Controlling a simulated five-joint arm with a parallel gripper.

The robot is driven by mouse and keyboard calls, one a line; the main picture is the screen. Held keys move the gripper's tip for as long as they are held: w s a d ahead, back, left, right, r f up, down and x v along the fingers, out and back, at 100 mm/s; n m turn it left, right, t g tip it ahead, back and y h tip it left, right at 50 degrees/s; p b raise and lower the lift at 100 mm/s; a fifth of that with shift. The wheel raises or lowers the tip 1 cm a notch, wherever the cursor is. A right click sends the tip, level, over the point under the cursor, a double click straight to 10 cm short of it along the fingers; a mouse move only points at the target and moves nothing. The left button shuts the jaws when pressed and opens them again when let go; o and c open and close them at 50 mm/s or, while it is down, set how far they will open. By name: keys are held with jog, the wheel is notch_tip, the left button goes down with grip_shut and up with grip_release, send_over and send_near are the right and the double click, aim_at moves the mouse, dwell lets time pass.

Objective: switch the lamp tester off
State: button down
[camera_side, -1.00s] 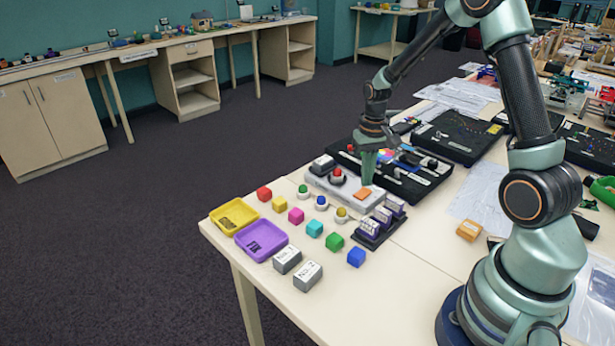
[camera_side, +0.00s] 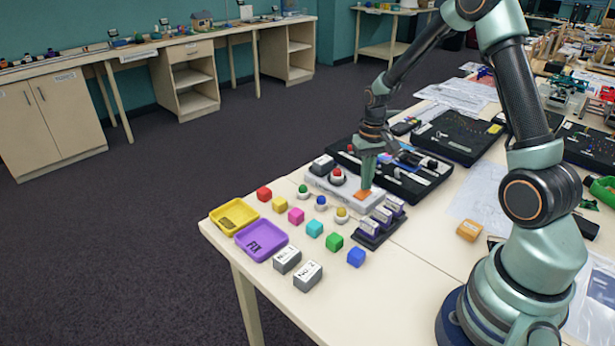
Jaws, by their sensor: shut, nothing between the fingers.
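A light grey box (camera_side: 344,192), which looks like the lamp tester, lies near the middle of the table's front part. It carries a red dome (camera_side: 337,178) in a pale collar and a flat orange pad (camera_side: 362,196) at its right end. My gripper (camera_side: 366,186) points down with its fingers shut and empty. Its tips are at the back edge of the orange pad, touching it or just above it; I cannot tell which. The fingers hide part of the pad. I cannot tell whether the dome is lit.
A black board (camera_side: 415,185) with parts lies close behind the box. A dark rack (camera_side: 372,234) with purple-and-white pieces stands to its right. Several coloured cubes and knobs, a yellow tray (camera_side: 216,219) and a purple tray (camera_side: 246,243) lie in front.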

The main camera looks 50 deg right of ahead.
jog(key=shift+f, duration=0.25)
jog(key=shift+r, duration=3.55)
jog(key=s+a+r+n+t, duration=0.2)
jog(key=s+a+r+n, duration=0.1)
jog(key=a+r, duration=0.4)
jog(key=s+a+r+n+t, duration=0.3)
jog(key=s+a+r, duration=0.3)
jog(key=a+r, duration=0.1)
jog(key=shift+s+a+t, duration=0.25)
jog(key=shift+a+t, duration=0.05)
jog(key=shift+a, duration=0.5)
